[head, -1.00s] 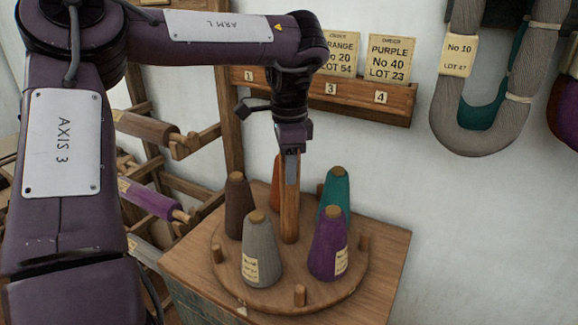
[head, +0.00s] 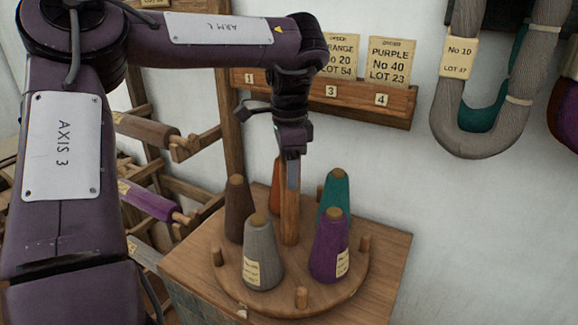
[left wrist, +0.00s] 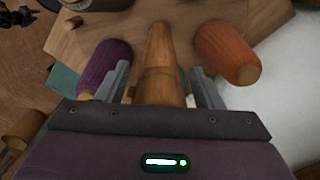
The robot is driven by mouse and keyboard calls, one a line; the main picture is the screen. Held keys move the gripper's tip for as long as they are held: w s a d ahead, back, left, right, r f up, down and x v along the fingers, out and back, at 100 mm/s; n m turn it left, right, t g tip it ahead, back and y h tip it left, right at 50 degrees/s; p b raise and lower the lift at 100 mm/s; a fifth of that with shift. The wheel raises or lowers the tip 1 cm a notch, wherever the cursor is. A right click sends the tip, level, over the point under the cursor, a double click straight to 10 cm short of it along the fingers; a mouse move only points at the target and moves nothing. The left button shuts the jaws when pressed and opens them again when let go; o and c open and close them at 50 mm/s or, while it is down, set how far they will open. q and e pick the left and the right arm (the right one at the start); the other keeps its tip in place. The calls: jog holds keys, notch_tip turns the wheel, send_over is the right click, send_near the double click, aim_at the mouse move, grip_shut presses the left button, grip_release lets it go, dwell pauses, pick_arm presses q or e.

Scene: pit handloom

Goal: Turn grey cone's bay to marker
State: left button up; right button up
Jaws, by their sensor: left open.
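The grey cone (head: 261,250) stands upright at the front left of a round wooden turntable (head: 230,292). My left gripper (head: 293,184) points down at the top of the turntable's central post (head: 289,220). In the left wrist view my left gripper (left wrist: 158,70) is open, with one finger on each side of the post (left wrist: 160,72); I cannot tell whether they touch it. A small pale mark (head: 241,312) shows at the stand's front edge; I cannot tell whether it is the marker. My right gripper is out of view.
Brown (head: 238,208), orange (head: 276,185), teal (head: 335,190) and purple (head: 329,247) cones ring the post closely. Short pegs (head: 302,297) rise from the turntable's rim. A card rail (head: 350,103) is on the wall behind, and a bobbin rack (head: 182,145) stands left.

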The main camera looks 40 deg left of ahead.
pick_arm(q)
notch_tip(320, 180, up, 7)
jog(key=shift+r+p, duration=0.2)
jog(key=shift+p, duration=0.45)
jog(key=shift+r, duration=0.25)
